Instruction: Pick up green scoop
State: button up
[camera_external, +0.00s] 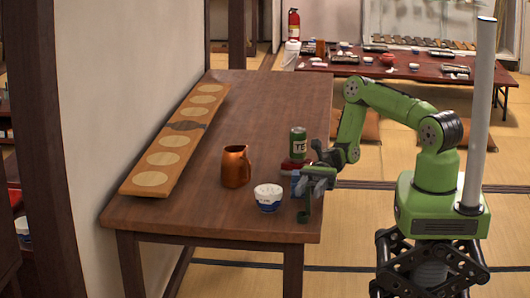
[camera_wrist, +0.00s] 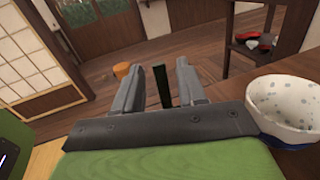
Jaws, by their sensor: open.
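The green scoop (camera_external: 304,216) is dark green and stands near the right edge of the wooden table, with its round end low and its handle rising toward my gripper. My gripper (camera_external: 309,184) is just above it, with its jaws apart. In the wrist view, the dark green handle (camera_wrist: 163,92) shows between the two grey fingers of my gripper (camera_wrist: 162,75), with gaps visible beside it. The fingers partly hide the scoop in the external view. I cannot tell whether the scoop's round end touches the tabletop.
A white-and-blue bowl (camera_external: 268,197) stands close left of the scoop; it also shows in the wrist view (camera_wrist: 287,107). A copper pitcher (camera_external: 236,167), a green can (camera_external: 298,143) and a long board (camera_external: 177,141) share the table (camera_external: 262,100). The table's far part is clear.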

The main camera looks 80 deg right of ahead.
aim_at(308, 197)
jog(key=shift+w+a+f+b, duration=0.25)
jog(key=shift+a+f+b, duration=0.15)
jog(key=shift+a+f, duration=0.65)
jog(key=shift+w+a+r, duration=0.15)
jog(key=shift+a, duration=0.35)
jog(key=shift+d+r, duration=0.1)
grip_shut()
